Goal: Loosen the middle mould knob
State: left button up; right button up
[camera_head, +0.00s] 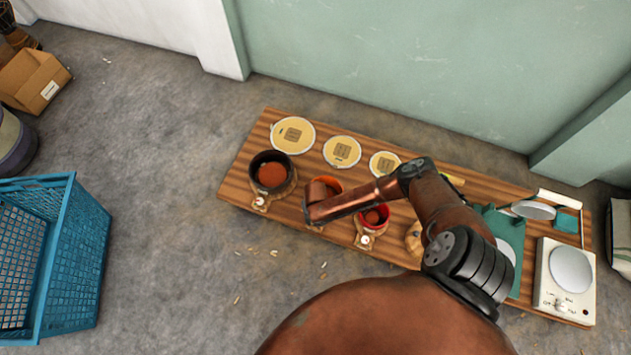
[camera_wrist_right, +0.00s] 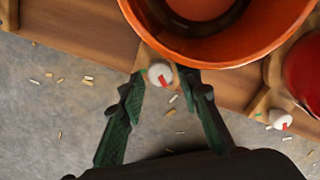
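The middle mould is orange and round; its rim (camera_wrist_right: 215,58) fills the top of the right wrist view, and part of it (camera_head: 328,182) shows beside my arm in the head view. Its knob (camera_wrist_right: 160,74) is white with a red mark and sits at the mould's near side by the table edge. My right gripper (camera_wrist_right: 162,86) is open, with one green finger on each side of the knob; whether they touch it I cannot tell. In the head view my right arm reaches over the table and hides this knob. My left gripper is in neither view.
A dark mould (camera_head: 270,172) stands left of the middle one and a red mould (camera_head: 374,216) right of it, each with a white knob. Yellow discs (camera_head: 342,152) lie behind them. A blue crate (camera_head: 75,270) stands on the floor at left. A white scale (camera_head: 565,280) is at the right end.

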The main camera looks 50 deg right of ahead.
notch_tip(320, 180, up, 10)
jog(key=shift+r, duration=0.15)
dwell(2.4)
